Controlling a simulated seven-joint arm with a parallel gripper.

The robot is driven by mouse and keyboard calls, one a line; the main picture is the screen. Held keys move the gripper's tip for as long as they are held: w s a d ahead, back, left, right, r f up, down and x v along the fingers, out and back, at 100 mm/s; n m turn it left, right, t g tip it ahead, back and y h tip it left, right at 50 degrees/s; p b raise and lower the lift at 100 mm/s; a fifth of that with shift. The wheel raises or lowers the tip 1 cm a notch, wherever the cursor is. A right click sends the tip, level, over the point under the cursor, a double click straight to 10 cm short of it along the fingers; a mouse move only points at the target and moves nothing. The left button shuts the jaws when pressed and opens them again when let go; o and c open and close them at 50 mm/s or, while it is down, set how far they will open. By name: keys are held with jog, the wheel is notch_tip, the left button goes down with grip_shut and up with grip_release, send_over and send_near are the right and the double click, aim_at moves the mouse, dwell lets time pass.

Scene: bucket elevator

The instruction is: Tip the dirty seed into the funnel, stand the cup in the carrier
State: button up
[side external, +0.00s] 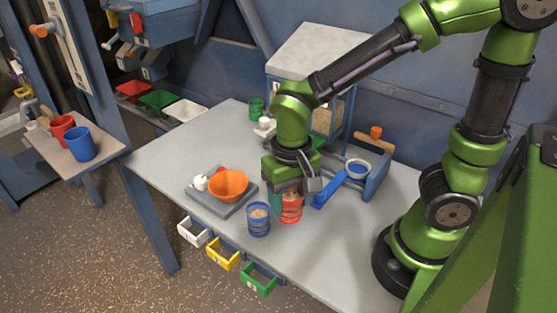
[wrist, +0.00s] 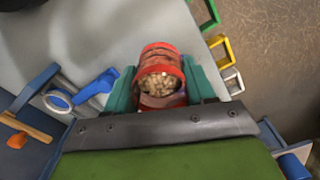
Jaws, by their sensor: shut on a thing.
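My gripper (side external: 284,190) points down at the table's front and is shut on a red cup (side external: 292,209). In the wrist view the red cup (wrist: 160,52) sits between the teal fingers, with pale seed (wrist: 160,82) inside. The cup looks upright, at or just above the tabletop; contact is unclear. A blue cup (side external: 258,220) with seed stands just left of it. An orange bowl-shaped funnel (side external: 228,184) sits on a grey base (side external: 212,203) further left. A blue carrier (side external: 377,180) with an orange knob stands to the right.
A hopper (side external: 318,55) stands behind my arm, with a green cup (side external: 256,108) nearby. White, yellow and green bins (side external: 223,257) hang at the front edge. A side shelf (side external: 85,168) holds red and blue cups.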

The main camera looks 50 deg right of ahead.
jog(key=shift+w+d+f, duration=0.1)
jog(key=shift+d+f, duration=0.05)
jog(key=shift+d, duration=0.1)
jog(key=w+d, duration=0.1)
jog(key=w, duration=0.5)
jog(key=w+d+r, duration=0.1)
jog(key=w+d, duration=0.1)
jog(key=w, duration=0.4)
jog(key=w+d+r, duration=0.1)
jog(key=w, duration=0.5)
jog(key=shift+w+d+r, duration=0.15)
jog(key=shift+w+d, duration=0.1)
jog(key=shift+d, duration=0.15)
jog(key=shift+s+r+h, duration=0.1)
jog(key=shift+r+h, duration=0.05)
jog(key=shift+h, duration=0.15)
jog(key=h, duration=0.7)
jog(key=a+h, duration=0.1)
jog(key=h, duration=0.7)
jog(key=a+r+h, duration=0.1)
jog(key=h, duration=0.7)
jog(key=shift+r, duration=0.1)
